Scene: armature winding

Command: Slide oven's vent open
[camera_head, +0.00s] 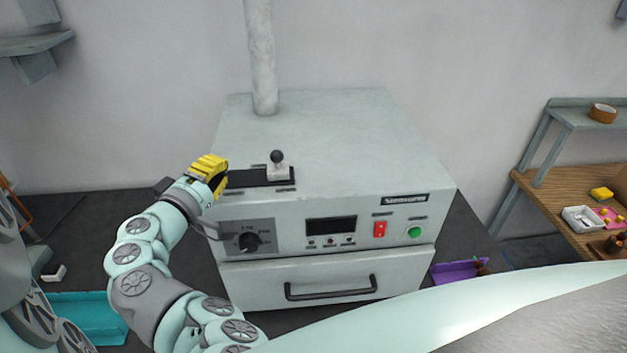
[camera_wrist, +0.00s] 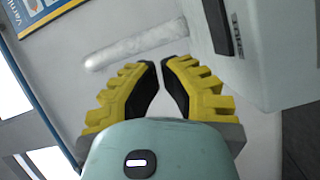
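The oven (camera_head: 350,135) is a grey-white box on a dark table in the head view. On its top is a black vent slot (camera_head: 246,179) with a slider, a small pale block carrying a black ball knob (camera_head: 277,157), at the slot's right end. My yellow-fingered gripper (camera_head: 220,178) is at the slot's left end, apart from the knob. The wrist view shows my gripper (camera_wrist: 159,64) with a narrow gap between its fingertips and nothing between them. Part of the oven (camera_wrist: 275,60) shows at right there; the knob does not show.
A pale vertical pipe (camera_head: 261,55) rises behind the slot. The oven front has a dial (camera_head: 249,242), a red switch (camera_head: 380,229), a green button (camera_head: 415,232) and a drawer handle (camera_head: 330,290). A wooden workbench (camera_head: 545,200) stands at right. The oven top right of the knob is clear.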

